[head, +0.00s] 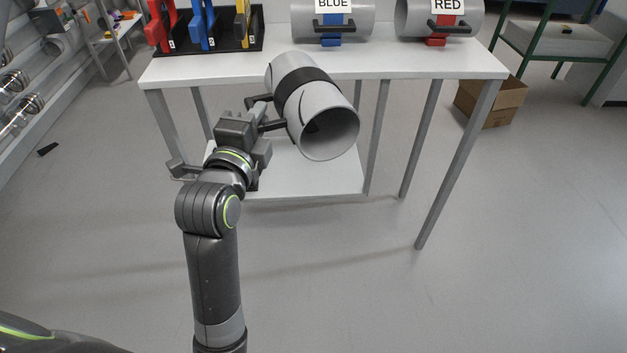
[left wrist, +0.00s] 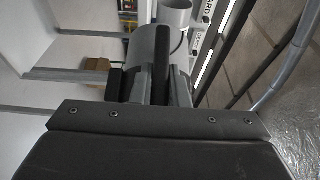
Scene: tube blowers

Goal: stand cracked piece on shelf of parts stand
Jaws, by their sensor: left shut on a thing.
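The cracked piece (head: 299,73) is a grey tube with a black band around its middle and a dark line near its open end. My left gripper (head: 272,112) is shut on its left side, at the band. The tube is tilted, its open end facing down and toward me, in front of the parts stand (head: 420,65). The stand's white lower shelf (head: 310,178) lies below and behind the tube, partly hidden by my arm and the tube. In the left wrist view the tube (left wrist: 141,48) shows beyond the dark fingers. My right gripper is out of view.
The stand's top holds a black rack (head: 225,42) with red, blue and yellow parts, and grey tubes labelled BLUE (head: 302,20) and RED (head: 408,18). Stand legs (head: 460,165) flank the lower shelf. A cardboard box (head: 492,103) sits on the floor at right. The front floor is clear.

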